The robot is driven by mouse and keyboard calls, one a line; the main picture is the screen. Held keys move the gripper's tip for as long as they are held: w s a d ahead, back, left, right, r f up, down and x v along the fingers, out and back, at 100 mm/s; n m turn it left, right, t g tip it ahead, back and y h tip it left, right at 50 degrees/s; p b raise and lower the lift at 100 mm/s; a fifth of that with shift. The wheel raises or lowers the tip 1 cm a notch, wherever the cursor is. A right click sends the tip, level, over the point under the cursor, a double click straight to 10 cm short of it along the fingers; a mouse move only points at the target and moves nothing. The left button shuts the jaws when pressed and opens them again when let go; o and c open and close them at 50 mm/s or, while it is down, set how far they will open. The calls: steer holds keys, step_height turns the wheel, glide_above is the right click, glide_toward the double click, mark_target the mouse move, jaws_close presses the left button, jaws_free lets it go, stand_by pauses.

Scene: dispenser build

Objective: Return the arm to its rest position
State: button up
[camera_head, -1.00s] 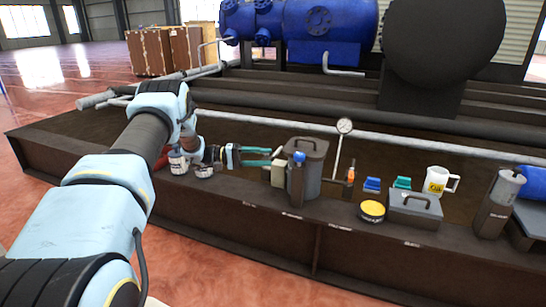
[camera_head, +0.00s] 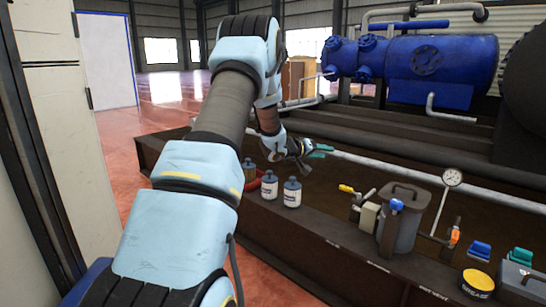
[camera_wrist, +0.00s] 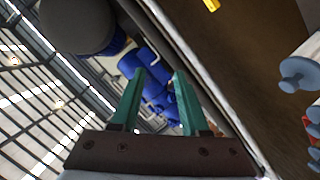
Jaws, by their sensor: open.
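My arm reaches up and forward in the head view, bending down to my gripper (camera_head: 318,150) above the dark metal skid. In the wrist view my gripper (camera_wrist: 155,100) shows two green fingers spread apart with nothing between them. The wrist view is rolled over, with the roof beams at left and the skid at right. In the head view the gripper is partly hidden by the wrist and its fingers look small.
Several white bottles (camera_head: 292,192) stand on the skid ledge below the gripper. A lidded grey pot (camera_head: 402,220), a pressure gauge (camera_head: 452,178) and a yellow grease tin (camera_head: 478,282) stand further right. A blue tank (camera_head: 440,60) is behind. A pale cabinet (camera_head: 60,100) is at left.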

steer(key=s+a+n+y, duration=0.1)
steer(key=s+a+y, duration=0.45)
steer(key=a, duration=0.35)
steer(key=s+a+n+y, duration=0.1)
steer(key=s+a+y, duration=0.4)
steer(key=a, duration=0.4)
steer(key=s+a+f+m+g+y, duration=0.1)
steer(key=s+a+g, duration=0.25)
steer(key=s, duration=0.95)
steer(key=s+a+f+m+g, duration=0.1)
steer(key=s+a+g, duration=0.25)
steer(key=s, duration=1.05)
step_height(320, 180, up, 32)
steer(key=p, duration=3.2)
steer(key=shift+s+r+p, duration=0.15)
steer(key=shift+s+p, duration=0.1)
steer(key=shift+p, duration=0.15)
